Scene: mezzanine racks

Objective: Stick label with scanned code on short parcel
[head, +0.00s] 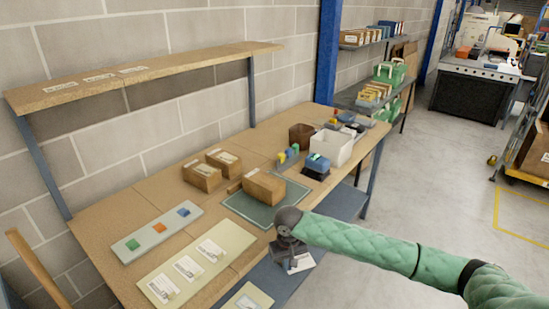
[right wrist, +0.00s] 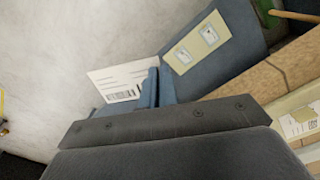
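My right gripper (head: 294,258) is beyond the bench's front edge, in front of the green mat. In the right wrist view its fingers (right wrist: 160,88) are closed on a white label (right wrist: 122,80) with a barcode and printed lines. The label also shows in the head view (head: 301,264), apart from any parcel. One brown parcel (head: 264,188) sits on the dark green mat (head: 240,207). Two other brown parcels (head: 201,177) (head: 223,161) stand behind it to the left, with pale labels on top. I cannot tell which parcel is called short. My left gripper is out of view.
A cream sheet (head: 225,233) with several labels lies at the bench front, beside a pale board (head: 143,243) with coloured squares. A blue and black device (head: 316,166) and a white bin (head: 333,147) stand right of the mat. A shelf (head: 190,66) overhangs the back.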

